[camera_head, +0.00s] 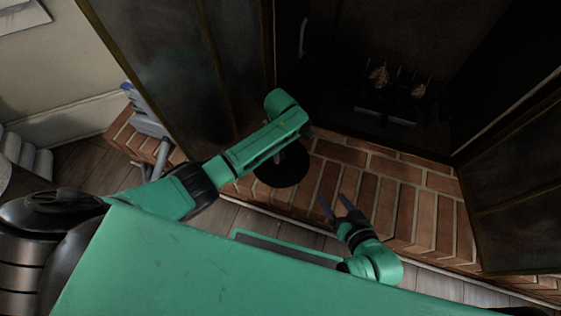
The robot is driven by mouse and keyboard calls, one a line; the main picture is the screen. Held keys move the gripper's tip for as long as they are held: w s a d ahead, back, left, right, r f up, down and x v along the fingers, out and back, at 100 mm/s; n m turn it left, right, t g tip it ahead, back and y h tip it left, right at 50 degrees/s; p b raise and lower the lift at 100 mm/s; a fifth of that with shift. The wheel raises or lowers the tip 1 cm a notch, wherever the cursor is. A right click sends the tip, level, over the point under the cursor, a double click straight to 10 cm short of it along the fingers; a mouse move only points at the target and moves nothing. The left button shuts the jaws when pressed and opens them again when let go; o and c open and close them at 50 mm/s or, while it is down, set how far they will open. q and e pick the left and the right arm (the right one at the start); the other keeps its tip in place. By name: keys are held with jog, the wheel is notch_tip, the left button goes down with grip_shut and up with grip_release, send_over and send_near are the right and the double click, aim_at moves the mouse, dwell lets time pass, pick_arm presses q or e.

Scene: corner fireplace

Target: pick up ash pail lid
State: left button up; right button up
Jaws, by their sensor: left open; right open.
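The ash pail lid appears to be the round black disc (283,178) on the brick hearth, partly covered by my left arm. My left gripper (277,158) is mostly hidden under the green arm. Only a small grey part shows over the disc, and I cannot tell whether it touches it. My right gripper (340,206) is open and empty over the front of the hearth, to the right of and nearer than the disc. No ash pail can be made out.
The brick hearth (395,205) has free room to the right. Dark glass doors stand open at left (180,65) and right (520,190) of the firebox. A grey-blue object (147,112) stands at the hearth's left end. Wooden floor (95,165) lies in front.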

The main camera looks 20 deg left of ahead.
pick_arm(q)
notch_tip(320, 180, down, 2)
jog(key=shift+f+b, duration=0.25)
jog(key=shift+b, duration=0.35)
jog(key=shift+r, duration=0.1)
grip_shut()
dwell(0.8)
